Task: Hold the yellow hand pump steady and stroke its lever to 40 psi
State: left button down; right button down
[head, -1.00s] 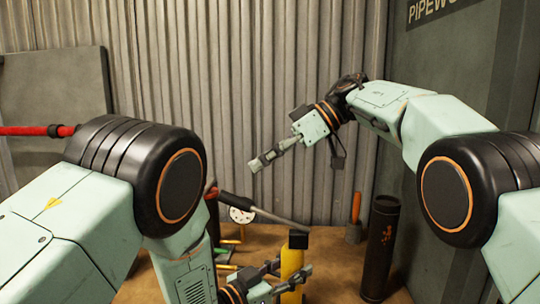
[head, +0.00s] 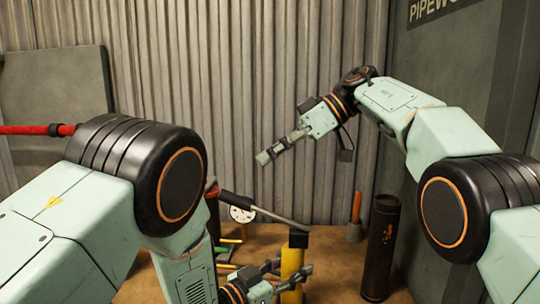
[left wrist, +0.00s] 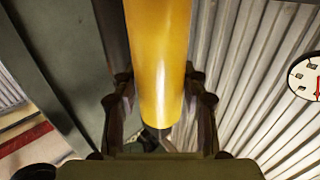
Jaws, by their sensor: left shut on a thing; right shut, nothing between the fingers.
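The yellow hand pump (head: 292,262) stands upright low in the head view, with a black cap on top. Its lever (head: 268,212), a grey bar with a dark grip, slants up to the left from the cap. My left gripper (head: 290,279) is shut around the pump body, which also shows between the fingers in the left wrist view (left wrist: 160,60). My right gripper (head: 264,157) is shut and empty in the air above the lever, apart from it. A white gauge (head: 242,214) is partly behind the lever; it also shows at the right edge of the left wrist view (left wrist: 306,78). Its reading is too unclear to tell.
A dark upright cylinder (head: 381,248) and an orange-handled tool (head: 356,215) stand on the brown floor to the right of the pump. A corrugated wall (head: 230,80) closes off the back. A red pipe (head: 35,130) runs at the left.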

pick_arm(q)
jog(key=c, duration=0.6)
grip_release()
jog(key=shift+c, duration=0.2)
